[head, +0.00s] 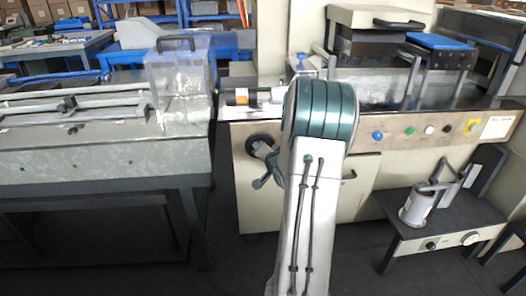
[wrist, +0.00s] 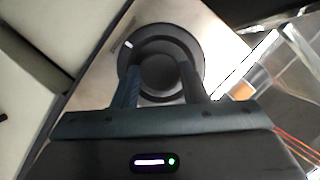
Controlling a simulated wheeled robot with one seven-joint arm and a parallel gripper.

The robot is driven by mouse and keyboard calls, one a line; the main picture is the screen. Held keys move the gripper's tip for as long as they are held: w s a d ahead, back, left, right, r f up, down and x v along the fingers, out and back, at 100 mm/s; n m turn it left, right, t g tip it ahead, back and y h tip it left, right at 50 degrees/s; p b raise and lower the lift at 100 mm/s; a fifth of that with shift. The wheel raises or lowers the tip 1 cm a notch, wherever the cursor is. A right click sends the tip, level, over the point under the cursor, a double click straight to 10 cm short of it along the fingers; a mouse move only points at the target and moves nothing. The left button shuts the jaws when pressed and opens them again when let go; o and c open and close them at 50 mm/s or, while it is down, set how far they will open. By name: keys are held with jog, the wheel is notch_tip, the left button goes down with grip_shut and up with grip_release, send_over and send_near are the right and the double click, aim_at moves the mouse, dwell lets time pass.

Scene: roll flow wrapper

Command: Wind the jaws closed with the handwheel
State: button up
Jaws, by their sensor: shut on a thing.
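The black handwheel (head: 254,140) sits on the cream front panel of the wrapper, left of my arm. In the wrist view the handwheel (wrist: 160,34) is a dark round disc with a raised hub and a small white mark at its upper left rim. My gripper (wrist: 161,70) faces it, with one finger on each side of the hub, shut on it. In the head view my gripper (head: 264,150) shows at the wheel, and my arm hides part of the panel beside it. I cannot make out the wrapper's jaws clearly.
A clear guard box (head: 180,85) stands on the infeed conveyor at left. A low black bench (head: 445,222) with a small device stands at right. Dark floor shows between the machines.

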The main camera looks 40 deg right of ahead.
jog(key=o, duration=1)
jog(key=p+v, duration=0.2)
jog(key=v, duration=1.2)
jog(key=shift+w, duration=0.1)
